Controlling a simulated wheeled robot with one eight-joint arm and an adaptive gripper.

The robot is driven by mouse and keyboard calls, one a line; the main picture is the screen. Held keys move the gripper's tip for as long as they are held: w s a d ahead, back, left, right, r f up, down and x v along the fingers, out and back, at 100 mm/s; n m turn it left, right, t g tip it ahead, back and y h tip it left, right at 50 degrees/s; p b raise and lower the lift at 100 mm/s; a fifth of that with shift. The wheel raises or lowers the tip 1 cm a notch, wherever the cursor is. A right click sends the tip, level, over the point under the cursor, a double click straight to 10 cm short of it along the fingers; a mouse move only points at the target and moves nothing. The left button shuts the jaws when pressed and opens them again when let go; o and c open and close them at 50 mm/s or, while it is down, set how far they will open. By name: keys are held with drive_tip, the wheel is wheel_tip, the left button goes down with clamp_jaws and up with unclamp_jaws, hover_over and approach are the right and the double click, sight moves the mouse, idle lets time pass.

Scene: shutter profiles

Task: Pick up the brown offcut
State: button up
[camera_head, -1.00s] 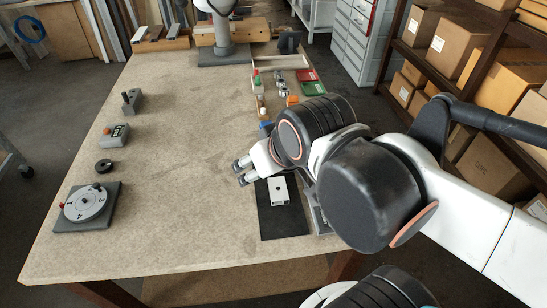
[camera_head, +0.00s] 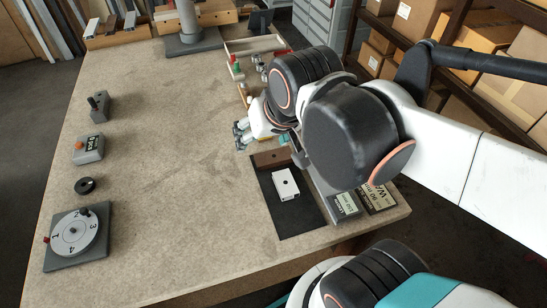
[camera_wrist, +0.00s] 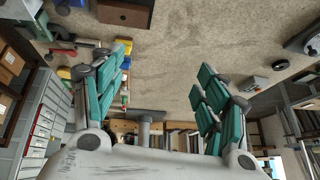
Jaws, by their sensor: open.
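The brown offcut (camera_head: 270,158) lies at the far end of a black mat (camera_head: 303,217), partly hidden by my arm. It also shows at the top of the wrist view as a brown block (camera_wrist: 125,13) with a dark hole. A white offcut (camera_head: 286,184) with a hole lies nearer on the same mat. My gripper (camera_head: 241,133) is just beyond and left of the brown offcut, apart from it. In the wrist view my gripper (camera_wrist: 163,68) has its teal-padded fingers spread wide with nothing between them.
Labelled grey blocks (camera_head: 345,204) stand right of the mat. A numbered dial (camera_head: 76,234), a black ring (camera_head: 85,185) and small devices line the left side. A tray (camera_head: 255,43) and small coloured parts lie at the back. The table's middle is clear.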

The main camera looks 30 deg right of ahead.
drive_tip(key=m, duration=0.2)
drive_tip(key=m+g+b, duration=0.2)
drive_tip(key=m+g, duration=0.4)
drive_tip(key=m, duration=1)
hover_over(273, 153)
drive_tip(key=a, duration=0.1)
drive_tip(key=f, duration=1.1)
drive_tip(key=s+f, duration=0.1)
drive_tip(key=f, duration=0.5)
drive_tip(key=shift+f, duration=0.2)
wheel_tip(273, 153, down, 5)
drive_tip(key=b, duration=0.2)
drive_tip(key=shift+d+f+b, duration=0.1)
drive_tip(key=shift+d+b, duration=0.05)
drive_tip(key=shift+b, duration=0.25)
drive_tip(key=c, duration=1.2)
